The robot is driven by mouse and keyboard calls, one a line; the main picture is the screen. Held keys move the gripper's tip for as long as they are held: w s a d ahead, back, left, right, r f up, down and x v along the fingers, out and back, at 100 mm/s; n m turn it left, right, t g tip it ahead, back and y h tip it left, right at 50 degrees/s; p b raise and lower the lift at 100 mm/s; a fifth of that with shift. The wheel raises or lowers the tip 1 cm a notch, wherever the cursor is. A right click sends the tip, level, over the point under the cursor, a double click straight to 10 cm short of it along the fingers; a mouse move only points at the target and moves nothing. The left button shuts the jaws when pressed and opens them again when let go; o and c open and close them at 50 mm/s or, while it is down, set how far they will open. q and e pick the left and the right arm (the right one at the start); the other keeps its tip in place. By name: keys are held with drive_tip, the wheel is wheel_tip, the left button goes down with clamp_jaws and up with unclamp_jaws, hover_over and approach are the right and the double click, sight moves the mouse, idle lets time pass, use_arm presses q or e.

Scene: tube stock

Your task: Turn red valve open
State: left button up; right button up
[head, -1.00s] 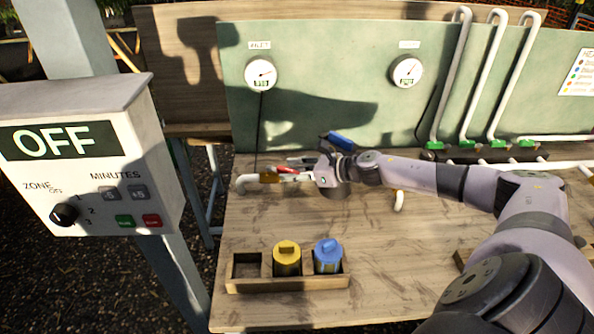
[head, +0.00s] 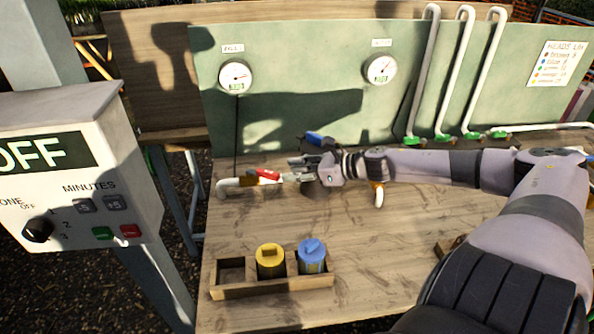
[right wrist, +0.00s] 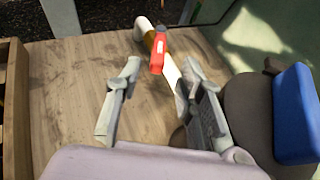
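The red valve handle (head: 268,174) sits on a brass valve body (head: 247,182) in a white pipe at the left back of the bench. My right gripper (head: 289,169) is just right of the handle, with its fingers pointing left toward it. In the right wrist view the two fingers (right wrist: 160,75) are spread apart. The red handle (right wrist: 158,50) shows in the gap at or just beyond the fingertips; I cannot tell whether it touches them. The handle slants a little from the pipe line. My left gripper is not in view.
A dark grey fitting with a blue top (right wrist: 295,115) stands close beside my right gripper. A wooden rack (head: 270,291) holds a yellow canister (head: 270,262) and a blue canister (head: 312,257). A control box (head: 80,170) reading OFF is at left. The bench middle (head: 370,250) is clear.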

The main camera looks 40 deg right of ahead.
drive_tip(key=shift+s+r, duration=0.15)
drive_tip(key=shift+s, duration=0.05)
idle(0.3)
drive_tip(key=shift+s+a+m+p, duration=0.25)
drive_tip(key=shift+m+p, duration=0.1)
drive_tip(key=shift+m, duration=0.25)
drive_tip(key=shift+c, duration=1.4)
drive_tip(key=s+a+m+t+p, duration=0.1)
drive_tip(key=m, duration=0.4)
drive_tip(key=s+a+f+m+t+p, duration=0.1)
drive_tip(key=s+m+t+p, duration=0.1)
drive_tip(key=m, duration=0.4)
drive_tip(key=s+a+f+m+t+h+p, duration=0.1)
drive_tip(key=s+m+p, duration=0.1)
drive_tip(key=m, duration=0.3)
drive_tip(key=shift+a+f+t, duration=0.2)
drive_tip(key=shift+a+t, duration=0.1)
clamp_jaws()
drive_tip(key=m+h+p, duration=0.1)
drive_tip(key=m+p, duration=0.1)
drive_tip(key=m, duration=0.1)
approach(262, 173)
drive_tip(key=w+a, duration=0.3)
drive_tip(key=w, duration=0.2)
drive_tip(key=shift+a+f+t, duration=0.3)
drive_tip(key=shift+f, duration=0.05)
